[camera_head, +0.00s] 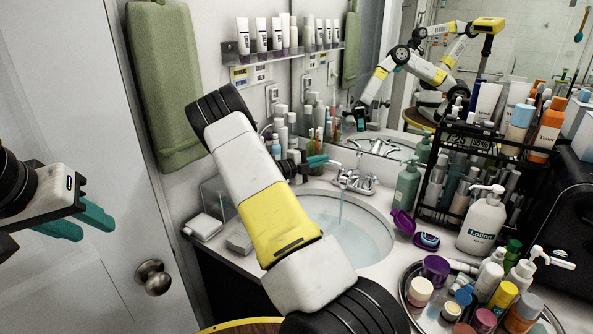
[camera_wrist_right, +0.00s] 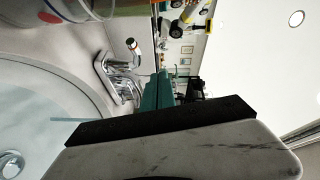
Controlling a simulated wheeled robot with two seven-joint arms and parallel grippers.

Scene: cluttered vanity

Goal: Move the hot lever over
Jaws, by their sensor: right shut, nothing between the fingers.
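The chrome faucet (camera_head: 357,180) stands behind the sink basin, and a stream of water (camera_head: 340,212) runs from its spout. The lever on its left side (camera_head: 337,164) is beside my right gripper (camera_head: 322,161), whose teal fingers are shut and empty. In the right wrist view, a chrome lever with a reddish mark (camera_wrist_right: 132,46) rises from the faucet, and the teal fingers (camera_wrist_right: 160,90) are beside the faucet. Whether they touch the lever I cannot tell. My left gripper (camera_head: 82,222) hangs at the far left, teal fingers apart and empty, away from the faucet.
The basin (camera_head: 375,238) is partly hidden by my right arm. A green pump bottle (camera_head: 406,187), a lotion bottle (camera_head: 483,222) and a black rack (camera_head: 460,175) crowd the right. A round tray (camera_head: 407,290) holds several bottles. The mirror (camera_head: 385,80) is behind the faucet.

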